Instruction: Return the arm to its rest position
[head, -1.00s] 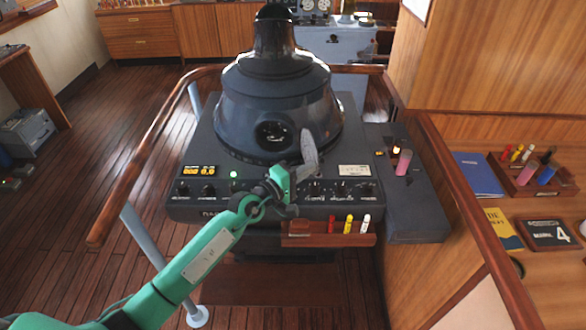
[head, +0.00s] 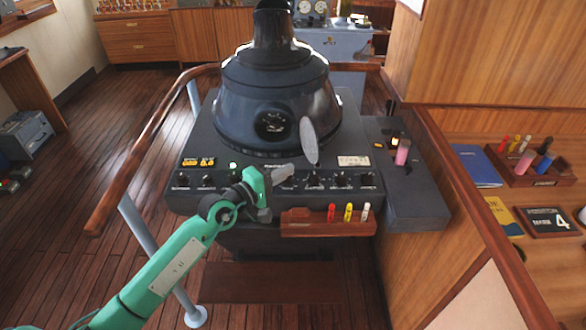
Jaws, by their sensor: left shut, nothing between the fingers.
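My left arm is green and comes in from the lower left. Its gripper (head: 283,173) is grey, shut and empty. It is in front of the control panel of the dark console (head: 230,198), covering part of the knob row. The right gripper is not in view. A grey oval flap (head: 309,141) stands tilted beside the round dark opening (head: 272,123) of the console's hood (head: 278,85). I see no contact between the gripper and the flap.
A wooden rack (head: 300,229) with red, yellow and white markers sits on the console's front, close to my gripper. A wooden handrail (head: 135,165) runs along the left. The right-hand desk holds a blue book (head: 476,165) and a pen tray (head: 530,178).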

